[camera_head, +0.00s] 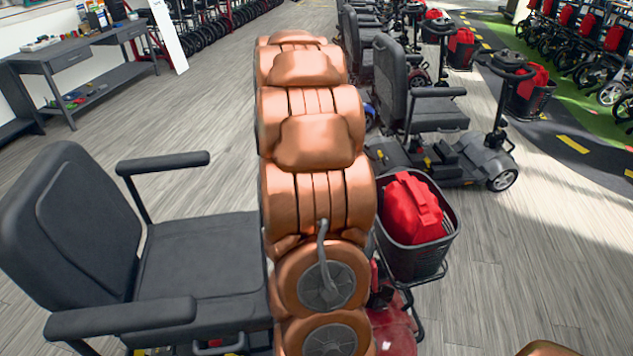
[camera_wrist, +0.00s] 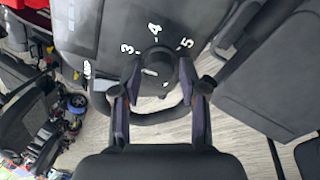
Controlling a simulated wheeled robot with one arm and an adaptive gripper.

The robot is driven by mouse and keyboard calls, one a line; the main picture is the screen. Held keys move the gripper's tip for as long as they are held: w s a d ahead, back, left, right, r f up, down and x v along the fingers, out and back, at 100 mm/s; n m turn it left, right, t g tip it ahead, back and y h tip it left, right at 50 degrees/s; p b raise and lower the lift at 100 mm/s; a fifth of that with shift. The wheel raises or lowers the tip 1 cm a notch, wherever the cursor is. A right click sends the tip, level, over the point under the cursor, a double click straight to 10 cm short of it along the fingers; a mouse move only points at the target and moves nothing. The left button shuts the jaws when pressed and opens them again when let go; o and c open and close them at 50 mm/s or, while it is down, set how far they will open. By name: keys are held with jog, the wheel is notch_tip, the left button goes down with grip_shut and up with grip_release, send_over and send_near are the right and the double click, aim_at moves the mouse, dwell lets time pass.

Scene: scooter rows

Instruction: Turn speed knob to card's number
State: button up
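A round black speed knob (camera_wrist: 160,70) sits on a dark panel (camera_wrist: 100,25) in the wrist view. White numbers 3, 4 and 5 show around it, with 4 near the top; a white mark at the left is hard to read. A small pale mark shows on the knob; which number it points at is unclear. My gripper (camera_wrist: 160,90) is open, its two dark fingers apart on the left and right of the knob, with gaps visible. In the head view my copper arm hides the gripper and knob. I can make out no readable number card.
A scooter's black seat (camera_head: 200,265) is at left and its basket (camera_head: 415,258) with a red bag (camera_head: 411,208) at right in the head view. Another scooter (camera_head: 425,110) stands behind. A grey workbench (camera_head: 80,60) is at far left. Floor is clear at the right.

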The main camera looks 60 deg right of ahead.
jog(key=shift+o, duration=1.1)
jog(key=v, duration=1.2)
jog(key=shift+a, duration=0.1)
